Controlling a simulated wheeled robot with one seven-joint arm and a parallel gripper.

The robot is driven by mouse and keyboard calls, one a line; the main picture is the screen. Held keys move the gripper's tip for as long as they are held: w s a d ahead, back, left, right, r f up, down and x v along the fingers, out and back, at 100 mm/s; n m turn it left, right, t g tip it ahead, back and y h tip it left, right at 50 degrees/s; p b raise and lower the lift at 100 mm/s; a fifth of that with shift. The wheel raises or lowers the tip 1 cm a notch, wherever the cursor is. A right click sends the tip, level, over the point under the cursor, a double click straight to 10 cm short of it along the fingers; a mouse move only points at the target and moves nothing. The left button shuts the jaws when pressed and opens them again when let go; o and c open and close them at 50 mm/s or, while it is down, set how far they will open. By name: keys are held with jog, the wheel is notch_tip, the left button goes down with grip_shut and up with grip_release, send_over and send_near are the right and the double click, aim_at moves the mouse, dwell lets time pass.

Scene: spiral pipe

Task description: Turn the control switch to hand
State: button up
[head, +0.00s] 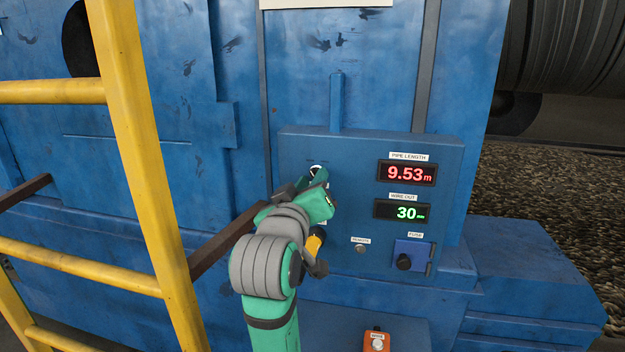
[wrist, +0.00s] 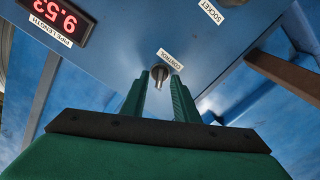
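The control switch (wrist: 160,75) is a small round metallic knob on the blue panel, beside a white label reading CONTROL (wrist: 171,59). My gripper (wrist: 160,78) has its two green fingers apart, one on each side of the switch in the wrist view. A gap shows on both sides of the knob, and I cannot tell whether the fingertips reach past it. In the head view my gripper (head: 319,180) is at the left part of the control panel (head: 350,150), and my arm hides most of the switch area. Which position the switch points to cannot be read.
A yellow railing (head: 135,140) stands left of my arm. An orange box (head: 377,341) is below.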

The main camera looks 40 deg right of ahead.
jog(key=shift+w+d, duration=0.35)
jog(key=shift+d, duration=0.1)
grip_shut()
jog(key=shift+m, duration=0.3)
jog(key=m, duration=1.1)
jog(key=shift+s+d, duration=0.1)
jog(key=shift+m, duration=0.3)
